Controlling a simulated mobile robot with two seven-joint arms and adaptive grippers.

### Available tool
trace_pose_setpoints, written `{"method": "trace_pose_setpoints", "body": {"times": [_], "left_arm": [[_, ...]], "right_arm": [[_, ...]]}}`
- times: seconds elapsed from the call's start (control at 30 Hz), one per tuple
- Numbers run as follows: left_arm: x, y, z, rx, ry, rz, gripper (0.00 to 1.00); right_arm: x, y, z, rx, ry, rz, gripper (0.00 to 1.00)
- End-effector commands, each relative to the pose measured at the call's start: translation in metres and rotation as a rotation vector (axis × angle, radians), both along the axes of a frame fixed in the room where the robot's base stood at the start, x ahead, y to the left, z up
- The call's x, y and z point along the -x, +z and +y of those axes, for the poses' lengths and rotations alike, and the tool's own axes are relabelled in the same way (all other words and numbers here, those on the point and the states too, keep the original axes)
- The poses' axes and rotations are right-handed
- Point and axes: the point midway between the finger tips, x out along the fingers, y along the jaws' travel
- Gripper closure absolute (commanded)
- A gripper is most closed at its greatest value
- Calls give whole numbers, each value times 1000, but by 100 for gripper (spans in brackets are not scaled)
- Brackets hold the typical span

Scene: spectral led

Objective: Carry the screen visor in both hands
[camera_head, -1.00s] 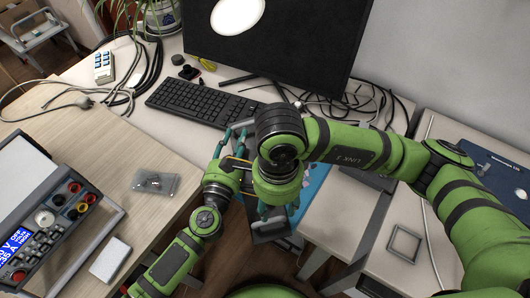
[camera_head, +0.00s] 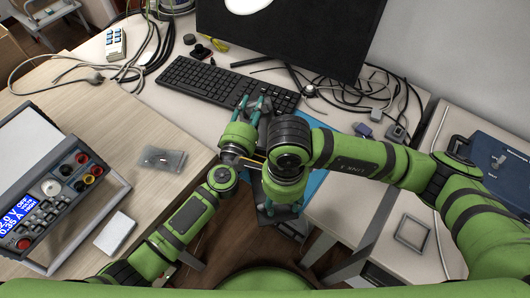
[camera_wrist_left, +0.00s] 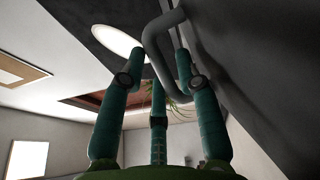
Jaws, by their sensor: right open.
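A grey piece that looks like the screen visor (camera_head: 268,216) shows in part in the head view, around and below the two grippers; my right arm hides most of it. My left gripper (camera_head: 256,108) is beside it, teal fingers pointing toward the keyboard. In the left wrist view its fingers (camera_wrist_left: 160,68) stand around a bent grey tube handle (camera_wrist_left: 151,45); whether they clamp it is unclear. My right gripper (camera_head: 283,208) is open and points down over the grey piece, its fingertips partly hidden.
A black monitor (camera_head: 300,35) and a keyboard (camera_head: 205,82) are beyond the grippers, with loose cables (camera_head: 375,95) at right. A power supply (camera_head: 50,190) and a small clear bag (camera_head: 162,159) lie on the left table. A blue mat (camera_head: 316,181) is right of the grippers.

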Motion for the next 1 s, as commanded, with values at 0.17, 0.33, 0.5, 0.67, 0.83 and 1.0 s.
{"method": "trace_pose_setpoints", "body": {"times": [0.17,0.33,0.5,0.67,0.83,1.0], "left_arm": [[-12,0,-4,1,-1,0,67],[-14,0,-5,0,-1,1,67],[-14,0,-4,1,-1,1,83],[-14,0,-4,1,0,1,100],[-14,0,-4,1,0,1,100],[-14,1,-4,0,0,-1,100]], "right_arm": [[1,-13,0,0,1,1,52],[1,-15,0,1,1,-1,52],[1,-15,0,1,1,-1,68],[1,-15,0,1,1,-1,100],[1,-15,0,1,0,-1,100],[0,-14,0,0,0,-1,100]]}}
